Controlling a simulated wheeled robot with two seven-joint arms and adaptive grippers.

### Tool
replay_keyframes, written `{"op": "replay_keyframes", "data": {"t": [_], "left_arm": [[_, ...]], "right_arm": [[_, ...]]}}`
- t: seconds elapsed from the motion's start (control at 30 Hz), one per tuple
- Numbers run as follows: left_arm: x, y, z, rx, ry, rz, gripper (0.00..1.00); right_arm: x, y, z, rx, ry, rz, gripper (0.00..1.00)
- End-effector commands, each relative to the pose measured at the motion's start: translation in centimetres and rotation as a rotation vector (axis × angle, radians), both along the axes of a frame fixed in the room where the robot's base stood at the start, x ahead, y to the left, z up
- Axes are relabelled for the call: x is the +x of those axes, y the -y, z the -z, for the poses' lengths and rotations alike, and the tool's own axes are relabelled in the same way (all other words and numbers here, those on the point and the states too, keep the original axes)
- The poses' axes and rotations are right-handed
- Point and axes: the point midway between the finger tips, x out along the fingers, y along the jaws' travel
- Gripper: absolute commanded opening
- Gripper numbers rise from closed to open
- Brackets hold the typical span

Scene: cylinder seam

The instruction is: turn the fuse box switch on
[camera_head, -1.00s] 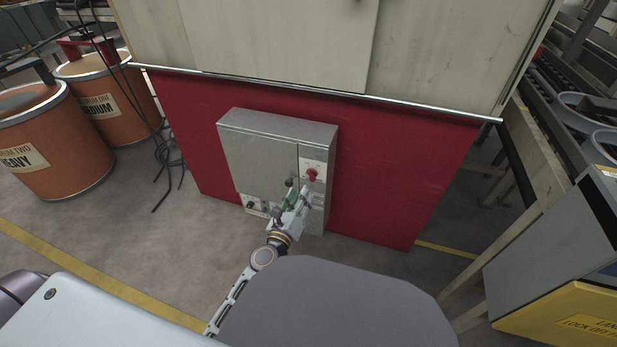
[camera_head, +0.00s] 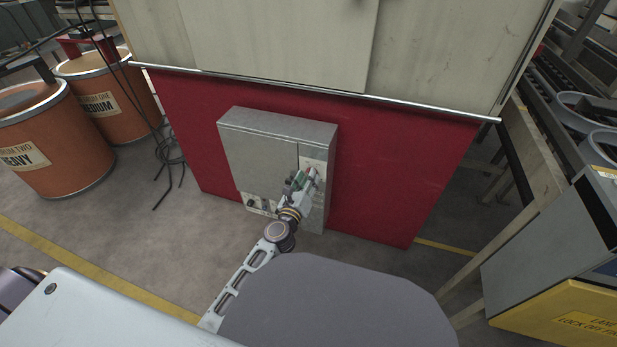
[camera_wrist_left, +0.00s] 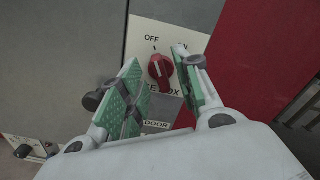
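The fuse box (camera_head: 258,153) is a grey metal cabinet on a red panel. Its red rotary switch (camera_wrist_left: 159,68) sits on a pale plate (camera_wrist_left: 145,32) marked OFF at upper left and ON at upper right. The knob looks roughly upright, tilted slightly toward OFF. My left gripper (camera_head: 309,176) is at the switch and mostly covers it in the head view. In the left wrist view its green-padded fingers (camera_wrist_left: 160,62) are open, one on each side of the knob. I cannot tell whether they touch it. My right gripper is not in view.
Smaller controls (camera_head: 262,206) sit low on the box. Orange drums (camera_head: 55,150) and loose black cables (camera_head: 168,155) are at left. A grey and yellow cabinet (camera_head: 550,250) and a post (camera_head: 515,215) stand at right. The floor before the box is clear.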

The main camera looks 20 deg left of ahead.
Motion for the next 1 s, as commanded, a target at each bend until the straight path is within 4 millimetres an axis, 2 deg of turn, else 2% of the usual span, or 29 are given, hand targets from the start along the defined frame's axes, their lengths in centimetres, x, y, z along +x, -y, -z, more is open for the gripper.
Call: {"op": "replay_keyframes", "data": {"t": [0.23, 0.63, 0.9, 1.0], "left_arm": [[1.2, 0.1, 0.0, 0.000, 0.000, 0.001, 0.33], [1.4, 0.0, 0.0, 0.000, 0.000, 0.000, 0.33], [1.4, 0.0, 0.0, 0.000, 0.000, 0.000, 0.00], [1.4, 0.0, 0.0, 0.000, 0.000, 0.000, 0.00]], "right_arm": [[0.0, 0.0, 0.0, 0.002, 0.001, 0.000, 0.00], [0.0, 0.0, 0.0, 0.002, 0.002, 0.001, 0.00], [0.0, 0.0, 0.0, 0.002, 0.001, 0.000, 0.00], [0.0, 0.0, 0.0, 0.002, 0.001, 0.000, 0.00]]}}
